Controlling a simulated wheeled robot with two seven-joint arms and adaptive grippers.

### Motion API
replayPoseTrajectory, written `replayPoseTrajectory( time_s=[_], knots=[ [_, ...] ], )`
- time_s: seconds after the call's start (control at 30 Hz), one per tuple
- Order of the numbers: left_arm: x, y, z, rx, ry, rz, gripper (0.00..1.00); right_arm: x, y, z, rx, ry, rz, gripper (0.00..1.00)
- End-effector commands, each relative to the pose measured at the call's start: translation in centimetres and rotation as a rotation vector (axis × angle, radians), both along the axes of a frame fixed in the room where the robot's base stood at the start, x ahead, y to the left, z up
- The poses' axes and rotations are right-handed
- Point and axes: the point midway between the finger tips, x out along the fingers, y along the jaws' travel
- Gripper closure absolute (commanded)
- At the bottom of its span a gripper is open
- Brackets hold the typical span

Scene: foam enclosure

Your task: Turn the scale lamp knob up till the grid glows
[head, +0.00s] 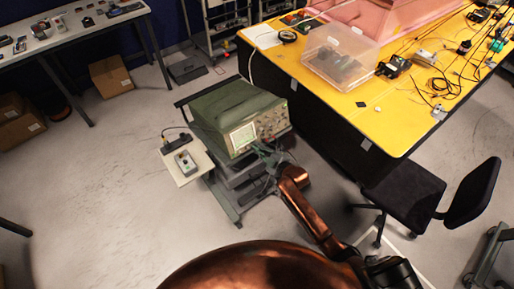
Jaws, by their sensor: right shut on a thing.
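The green oscilloscope (225,112) stands on a cart in the middle of the head view. Its screen (243,136) is pale and light, with faint lines; the grid is too small to judge how brightly it glows. Its knobs (270,128) sit right of the screen. My right arm reaches up from below, and my right gripper (264,152) is at the lower front panel, just below and right of the screen. It is shut on a small knob there, which its fingers hide. My left gripper is not in view.
A side shelf (180,172) on the cart's left holds a small grey box (186,162). A yellow table (400,126) with a clear bin (340,56) and cables stands at right. A black chair (405,194) is near my right arm.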

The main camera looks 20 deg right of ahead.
Motion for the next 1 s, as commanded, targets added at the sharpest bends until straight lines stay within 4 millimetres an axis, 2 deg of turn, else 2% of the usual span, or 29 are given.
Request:
replayPoseTrajectory(
  time_s=[0.37,1.0],
  knots=[
    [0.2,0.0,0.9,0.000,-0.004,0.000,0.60,-0.1,0.1,0.1,0.090,0.033,-0.030,1.00],
    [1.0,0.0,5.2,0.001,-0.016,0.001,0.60,-0.1,0.3,0.2,0.601,0.220,-0.206,1.00]
  ],
)
